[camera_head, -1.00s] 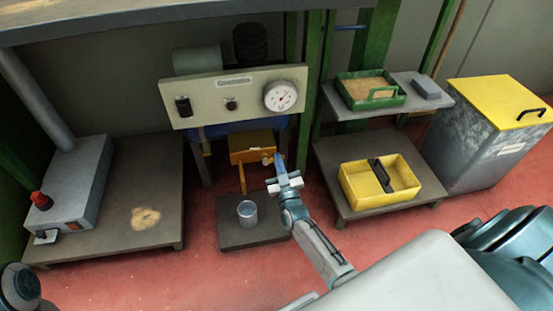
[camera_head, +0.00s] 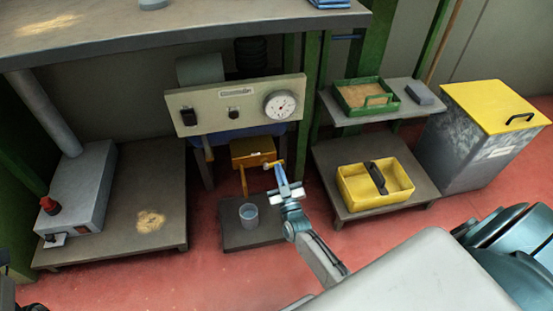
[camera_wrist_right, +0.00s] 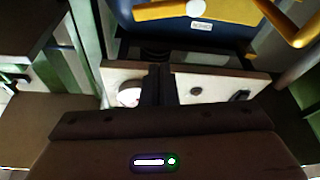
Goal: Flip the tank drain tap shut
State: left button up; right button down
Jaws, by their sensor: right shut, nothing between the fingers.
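The blue tank (camera_head: 215,140) sits behind and below a cream panel; it also shows at the top of the wrist view (camera_wrist_right: 150,25). A yellow-orange block (camera_head: 252,150) is on its front, with a thin orange piece (camera_head: 244,182) hanging down. A small yellow lever-like piece (camera_head: 271,164), likely the tap, sticks out right of the block. My right gripper (camera_head: 279,168) is shut and empty, its tip right beside that piece; I cannot tell whether they touch. The wrist view shows a yellow bar (camera_wrist_right: 292,25) at the upper right. My left gripper is out of view.
A metal cup (camera_head: 249,215) stands on a low dark platform (camera_head: 262,237) below the block. The cream panel (camera_head: 210,93) with gauge and switches overhangs the area. A yellow tote (camera_head: 360,192) is on the lower right shelf. Red floor is clear at the left front.

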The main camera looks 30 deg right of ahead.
jog(key=v, duration=0.5)
jog(key=shift+s+p, duration=0.2)
jog(key=shift+p, duration=0.2)
